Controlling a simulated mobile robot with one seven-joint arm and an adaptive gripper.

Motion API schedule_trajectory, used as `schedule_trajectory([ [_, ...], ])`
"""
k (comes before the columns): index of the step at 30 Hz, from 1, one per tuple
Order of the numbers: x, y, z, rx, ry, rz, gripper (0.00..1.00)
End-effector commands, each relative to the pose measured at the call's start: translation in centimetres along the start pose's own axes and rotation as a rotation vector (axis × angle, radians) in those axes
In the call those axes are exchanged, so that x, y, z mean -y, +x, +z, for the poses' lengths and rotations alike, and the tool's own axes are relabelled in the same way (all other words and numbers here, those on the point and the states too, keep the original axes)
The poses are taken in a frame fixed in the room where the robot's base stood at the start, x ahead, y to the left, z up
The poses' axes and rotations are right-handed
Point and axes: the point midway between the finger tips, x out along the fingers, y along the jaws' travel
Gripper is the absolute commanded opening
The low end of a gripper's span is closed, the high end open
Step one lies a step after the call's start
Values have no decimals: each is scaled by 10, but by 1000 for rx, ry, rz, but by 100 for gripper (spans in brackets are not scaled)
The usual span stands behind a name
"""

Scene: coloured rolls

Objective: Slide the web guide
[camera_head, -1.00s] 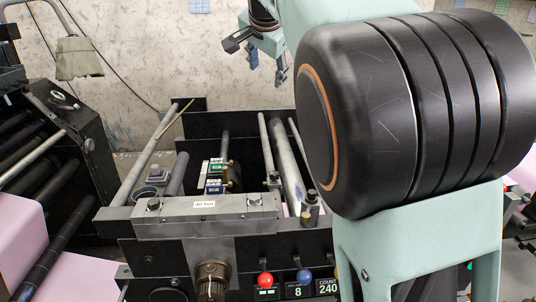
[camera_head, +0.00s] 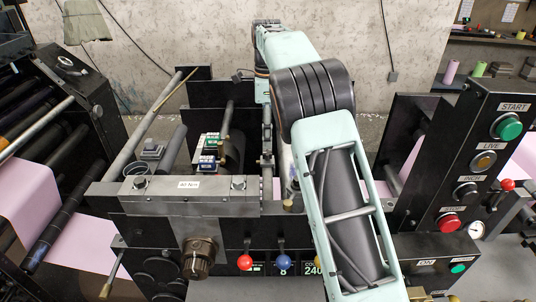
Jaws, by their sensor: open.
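No part is marked as the web guide, and I cannot tell which one it is. The press unit has a grey metal block (camera_head: 165,192) with a white label across its front. Behind it, small green-and-blue labelled units (camera_head: 208,150) sit by a rail. A dark collar (camera_head: 266,160) sits on a bar right of them. My arm reaches over the press from the lower right. My gripper (camera_head: 267,112) is small and partly lost against the dark frame, above the bars near that collar. It is open; I see nothing held, and contact cannot be made out.
A control panel (camera_head: 470,165) with coloured buttons stands at right. Red (camera_head: 245,262) and blue (camera_head: 283,261) knobs and a dark ribbed knob (camera_head: 198,258) jut from the front. Black roller stands (camera_head: 75,100) fill the left. My arm hides part of the press's right side.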

Motion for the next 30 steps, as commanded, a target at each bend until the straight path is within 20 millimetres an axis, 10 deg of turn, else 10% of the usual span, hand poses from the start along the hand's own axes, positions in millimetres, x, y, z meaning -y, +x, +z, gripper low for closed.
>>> schedule_trajectory([
  [12, 0, 73, -1, -2, -2, 0, 49],
  [25, 0, 84, 0, -1, -2, -2, 49],
  [30, 0, 83, 0, -1, -2, -2, 32],
])
